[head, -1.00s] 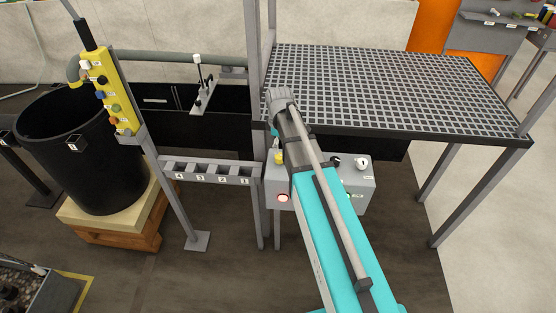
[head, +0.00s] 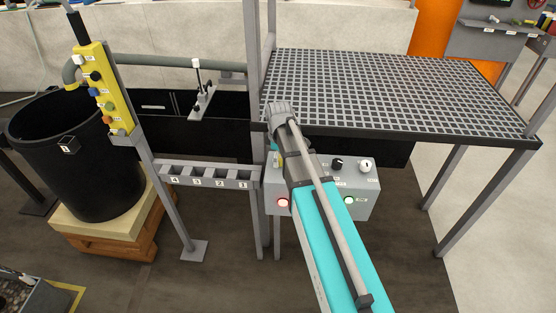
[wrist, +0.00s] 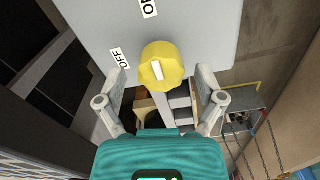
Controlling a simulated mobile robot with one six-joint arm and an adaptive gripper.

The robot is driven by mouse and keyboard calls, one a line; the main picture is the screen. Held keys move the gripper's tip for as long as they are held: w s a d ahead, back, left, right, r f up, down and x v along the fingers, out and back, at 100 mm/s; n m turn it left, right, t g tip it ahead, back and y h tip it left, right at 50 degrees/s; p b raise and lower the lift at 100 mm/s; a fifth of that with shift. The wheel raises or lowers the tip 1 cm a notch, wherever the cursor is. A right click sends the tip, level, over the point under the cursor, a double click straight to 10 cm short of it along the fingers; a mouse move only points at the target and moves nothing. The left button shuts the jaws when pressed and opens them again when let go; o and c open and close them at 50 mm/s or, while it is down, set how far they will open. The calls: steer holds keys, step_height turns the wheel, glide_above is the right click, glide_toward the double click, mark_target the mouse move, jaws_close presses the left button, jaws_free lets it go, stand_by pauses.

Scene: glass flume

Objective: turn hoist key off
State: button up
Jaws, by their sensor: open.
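The yellow hoist key (wrist: 161,66) is a round knob with a white pointer on a grey panel (wrist: 210,30) in the wrist view. The pointer is nearly upright in the picture, toward the ON label (wrist: 149,8); the OFF label (wrist: 120,58) is to its left. My gripper (wrist: 160,82) is open, one finger on each side below the knob. I cannot tell whether a finger touches it.
A grated platform (head: 400,90) is above and right of the box, with an upright post (head: 254,60) close to my arm. A yellow button panel (head: 100,88) and black tub (head: 85,180) stand left. A numbered slotted rail (head: 208,180) is left of the box.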

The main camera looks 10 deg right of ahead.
steer(key=shift+a, duration=0.1)
steer(key=c, duration=1.1)
steer(key=shift+m, duration=0.4)
steer(key=shift+c, duration=0.2)
steer(key=m, duration=0.3)
steer(key=shift+w+m, duration=0.1)
steer(key=shift+m, duration=0.2)
steer(key=m, duration=0.4)
steer(key=shift+d+m, duration=0.2)
steer(key=shift+m, duration=0.1)
steer(key=m, duration=0.9)
